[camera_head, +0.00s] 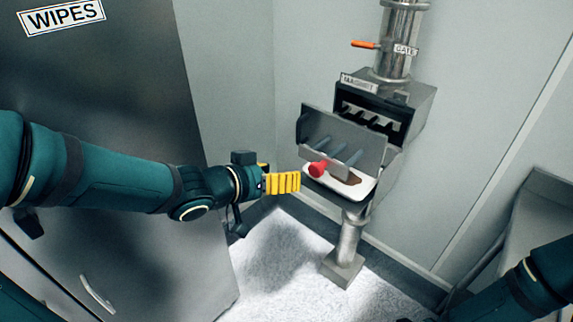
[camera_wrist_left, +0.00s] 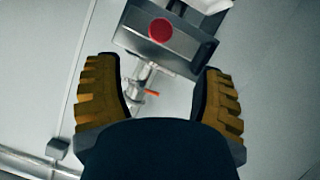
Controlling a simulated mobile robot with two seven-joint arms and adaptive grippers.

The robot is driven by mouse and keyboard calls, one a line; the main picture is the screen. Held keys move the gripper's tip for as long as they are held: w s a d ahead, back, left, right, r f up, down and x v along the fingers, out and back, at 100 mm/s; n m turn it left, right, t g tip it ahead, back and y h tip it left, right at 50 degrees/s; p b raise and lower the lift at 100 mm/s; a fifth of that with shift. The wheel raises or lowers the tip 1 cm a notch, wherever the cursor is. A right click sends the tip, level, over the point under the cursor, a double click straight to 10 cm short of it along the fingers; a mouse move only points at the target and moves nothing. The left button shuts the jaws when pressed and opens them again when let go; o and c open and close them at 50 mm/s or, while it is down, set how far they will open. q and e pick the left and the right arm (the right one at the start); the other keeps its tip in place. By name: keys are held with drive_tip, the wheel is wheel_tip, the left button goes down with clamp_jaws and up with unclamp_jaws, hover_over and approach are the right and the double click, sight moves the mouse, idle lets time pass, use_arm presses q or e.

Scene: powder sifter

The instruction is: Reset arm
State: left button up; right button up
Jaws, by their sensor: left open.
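My left gripper (camera_head: 284,183) reaches in from the left, its yellow fingers just left of the sifter. In the left wrist view the left gripper (camera_wrist_left: 160,100) has its two yellow fingers wide apart with nothing between them. The sifter (camera_head: 403,98) is a grey metal box on a pipe stand, with its front panel (camera_head: 345,140) tilted open. A red knob (camera_head: 318,169) sticks out at the front, close to the gripper but apart from it. The knob also shows in the left wrist view (camera_wrist_left: 160,30). My right arm enters at the lower right; its gripper is out of frame.
A white tray (camera_head: 362,187) with brown matter sits below the panel. An orange gate handle (camera_head: 364,44) juts from the upper pipe. A dark cabinet (camera_head: 110,90) labelled WIPES stands left. A grey metal surface (camera_head: 545,210) is at right. The floor between is clear.

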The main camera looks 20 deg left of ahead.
use_arm(q)
drive_tip(key=shift+f, duration=0.1)
drive_tip(key=d+f+n+g+y, duration=0.1)
drive_tip(key=d+f+g, duration=0.1)
drive_tip(key=f, duration=0.7)
drive_tip(key=d+f+n+g, duration=0.1)
drive_tip(key=d+f+g, duration=0.1)
drive_tip(key=f, duration=0.7)
drive_tip(key=s+d+f+g, duration=0.3)
drive_tip(key=s+f, duration=0.2)
drive_tip(key=f, duration=0.3)
drive_tip(key=s+d+f+n+g+y, duration=0.1)
drive_tip(key=s+d+f+g, duration=0.2)
drive_tip(key=s+f, duration=0.3)
wheel_tip(320, 180, down, 3)
drive_tip(key=shift+f+g, duration=0.1)
drive_tip(key=shift+g, duration=0.3)
